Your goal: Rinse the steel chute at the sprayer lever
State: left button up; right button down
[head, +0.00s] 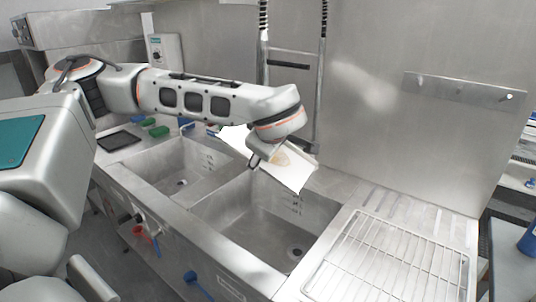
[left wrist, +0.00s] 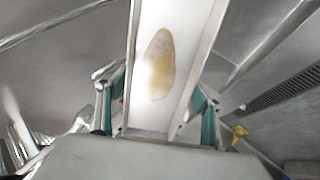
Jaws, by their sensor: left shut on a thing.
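The steel chute (head: 292,171) is a pale, open channel with a yellow-brown stain on its inner face. It is held tilted above the right sink basin (head: 262,226), in front of the back wall. My left gripper (head: 267,160) is shut on the chute. In the left wrist view the chute (left wrist: 150,112) runs up the middle with its stain showing, and the green-padded fingers of the gripper (left wrist: 162,105) are on both sides of it. The sprayer lever cannot be made out clearly; a coiled sprayer hose (head: 263,40) hangs behind my arm. My right gripper is not in view.
A second sink basin (head: 180,168) lies to the left. A wire rack (head: 388,262) covers the drainboard at the right. Green sponges (head: 158,131) and a black tray (head: 119,140) lie at the back left. The right basin looks empty.

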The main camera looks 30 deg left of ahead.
pick_arm(q)
jog(key=shift+w+a+f, duration=0.2)
jog(key=shift+w+a, duration=0.7)
jog(key=shift+w, duration=0.25)
jog(key=shift+w+a+f, duration=0.15)
jog(key=shift+w+a, duration=0.25)
jog(key=shift+w, duration=0.1)
